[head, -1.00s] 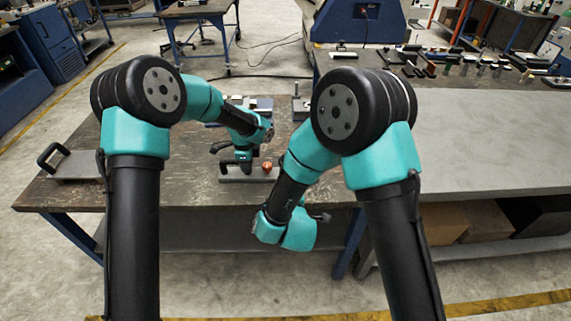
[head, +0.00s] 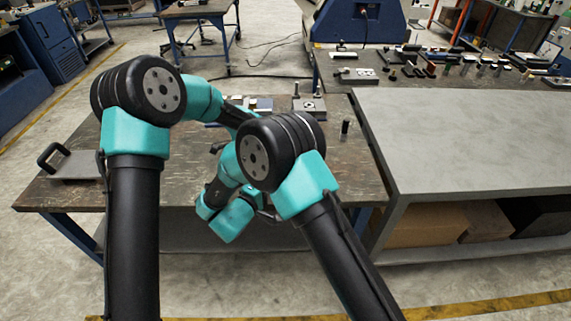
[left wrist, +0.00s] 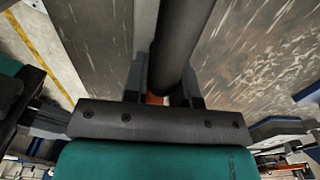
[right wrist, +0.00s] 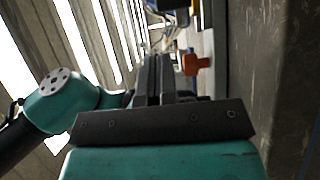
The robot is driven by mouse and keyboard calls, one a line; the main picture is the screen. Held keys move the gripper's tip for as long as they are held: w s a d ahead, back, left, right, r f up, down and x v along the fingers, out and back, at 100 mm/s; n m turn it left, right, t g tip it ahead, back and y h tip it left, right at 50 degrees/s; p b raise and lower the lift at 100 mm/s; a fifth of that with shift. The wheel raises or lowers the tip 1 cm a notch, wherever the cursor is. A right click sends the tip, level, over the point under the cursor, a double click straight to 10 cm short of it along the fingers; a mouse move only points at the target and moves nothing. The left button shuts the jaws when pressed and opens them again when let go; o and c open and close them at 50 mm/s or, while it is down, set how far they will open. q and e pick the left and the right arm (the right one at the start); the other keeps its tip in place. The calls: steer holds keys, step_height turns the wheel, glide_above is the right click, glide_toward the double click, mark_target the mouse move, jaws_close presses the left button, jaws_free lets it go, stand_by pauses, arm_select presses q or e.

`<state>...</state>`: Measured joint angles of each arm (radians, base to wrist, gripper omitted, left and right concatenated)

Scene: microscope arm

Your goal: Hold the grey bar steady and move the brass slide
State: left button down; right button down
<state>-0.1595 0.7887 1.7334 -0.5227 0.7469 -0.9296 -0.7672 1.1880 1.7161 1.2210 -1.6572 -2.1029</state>
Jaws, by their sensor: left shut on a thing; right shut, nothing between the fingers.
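In the left wrist view, my left gripper (left wrist: 168,90) is shut around a dark round post (left wrist: 178,45). A flat grey surface, apparently the grey bar (left wrist: 95,35), lies beside it, and a small orange-brown patch shows low between the fingers. In the right wrist view, my right gripper (right wrist: 152,78) is shut and empty. An orange-brown knob, apparently the brass slide (right wrist: 195,63), stands against the edge of the grey bar (right wrist: 220,35), to the right of my right fingers and apart from them. In the head view my right arm hides the bar and slide.
The bar's workbench (head: 110,195) has a flat tray with a handle (head: 75,165) at its left. A small dark upright piece (head: 345,128) stands toward the right. A grey-topped bench (head: 460,135) adjoins on the right, with several tools behind it.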

arm_select(q)
steer(key=shift+r, duration=0.1)
arm_select(e)
steer(key=shift+w, duration=0.1)
steer(key=x, duration=1)
steer(key=shift+f, duration=0.1)
steer(key=d, duration=0.6)
steer(key=shift+w+d, duration=0.1)
steer(key=shift+w, duration=0.1)
steer(key=v, duration=1)
stand_by(0.3)
